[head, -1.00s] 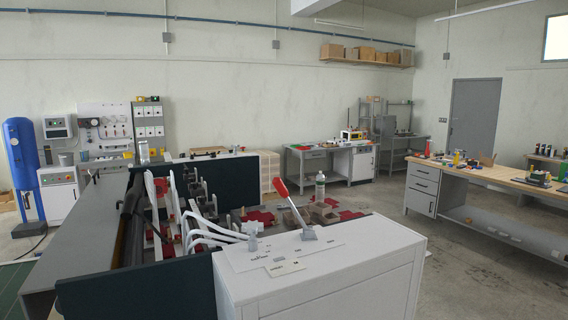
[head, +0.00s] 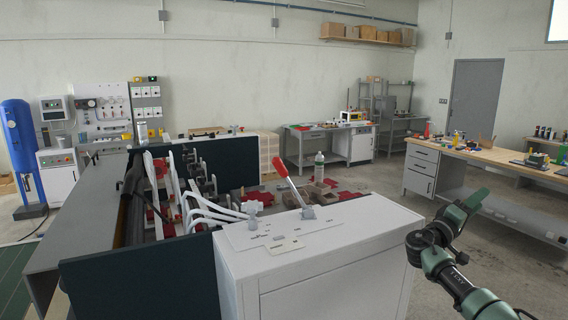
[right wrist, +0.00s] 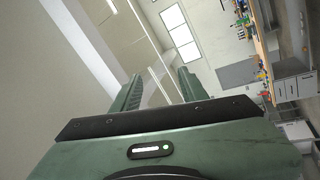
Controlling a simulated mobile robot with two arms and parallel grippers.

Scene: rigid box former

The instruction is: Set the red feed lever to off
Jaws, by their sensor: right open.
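The feed lever (head: 288,181) has a red grip and a grey shaft. It stands on the white cabinet top of the machine in the head view and tilts up to the left from its grey base (head: 308,212). My right gripper (head: 474,202) is at the right in the head view, well to the right of the lever and apart from it. In the right wrist view its two green fingers (right wrist: 159,90) are spread with nothing between them. The lever does not show in the right wrist view. My left gripper is not in view.
The white cabinet (head: 330,262) fills the front middle. A grey knob (head: 252,208) and a small label plate (head: 284,246) are on its top, left of the lever. A clear bottle (head: 319,167) stands behind the lever. A workbench (head: 480,163) is at the right.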

